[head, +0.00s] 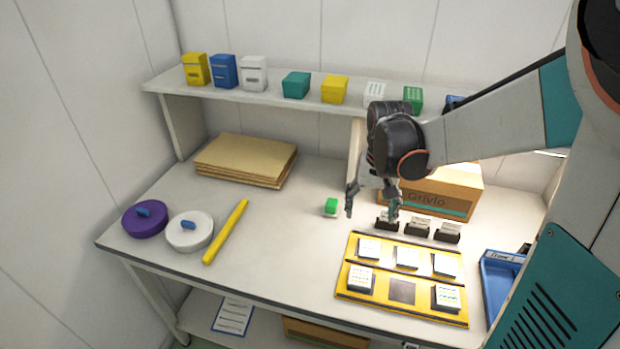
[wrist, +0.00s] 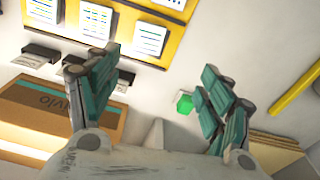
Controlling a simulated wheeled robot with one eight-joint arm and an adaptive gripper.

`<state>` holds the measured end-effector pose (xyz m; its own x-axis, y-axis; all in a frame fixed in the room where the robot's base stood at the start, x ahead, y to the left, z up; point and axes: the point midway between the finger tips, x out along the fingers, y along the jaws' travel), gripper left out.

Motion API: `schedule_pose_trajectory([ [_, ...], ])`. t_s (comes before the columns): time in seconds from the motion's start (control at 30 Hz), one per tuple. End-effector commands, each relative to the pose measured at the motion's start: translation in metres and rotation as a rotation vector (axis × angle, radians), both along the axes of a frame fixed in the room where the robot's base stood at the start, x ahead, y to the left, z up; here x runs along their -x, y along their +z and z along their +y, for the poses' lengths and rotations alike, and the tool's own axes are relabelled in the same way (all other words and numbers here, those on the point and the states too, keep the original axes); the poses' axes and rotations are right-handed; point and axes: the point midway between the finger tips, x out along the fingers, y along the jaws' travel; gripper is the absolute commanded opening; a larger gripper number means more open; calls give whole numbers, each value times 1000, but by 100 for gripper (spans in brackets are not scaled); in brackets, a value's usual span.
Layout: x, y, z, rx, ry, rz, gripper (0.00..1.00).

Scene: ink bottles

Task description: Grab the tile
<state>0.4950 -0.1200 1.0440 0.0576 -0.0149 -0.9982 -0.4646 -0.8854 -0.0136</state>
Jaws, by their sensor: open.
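Several white tiles with printed lines sit on dark squares in a yellow tray (head: 352,299): three in the back row, including the back left tile (head: 369,248), and two in the front row, the front left tile (head: 360,278) and front right tile (head: 447,297). The front middle square (head: 402,291) is bare. The wrist view shows some tiles (wrist: 150,40) at its top. My gripper (head: 371,208) is open and empty, behind the tray, with its fingers pointing down. A small green-and-white block (head: 331,207) stands left of it; in the wrist view the block (wrist: 185,104) shows between the fingers.
Small black holders with cards (head: 416,228) stand just behind the tray, close to my gripper. A cardboard box (head: 440,192) is behind them; a blue bin (head: 497,285) is right. Brown folders (head: 246,160), a yellow rod (head: 226,232) and round lidded pots (head: 190,232) lie left.

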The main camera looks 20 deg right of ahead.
Motion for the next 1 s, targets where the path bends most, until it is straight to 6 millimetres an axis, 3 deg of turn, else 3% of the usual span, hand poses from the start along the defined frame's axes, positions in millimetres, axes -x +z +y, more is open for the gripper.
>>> schedule_pose_trajectory([
  [0.27, 1, -24, -16, -17, -36, 60, 73],
  [0.7, 1, -97, -16, -16, -35, 59, 73],
  [1.0, 2, -113, -17, -16, -36, 59, 73],
])
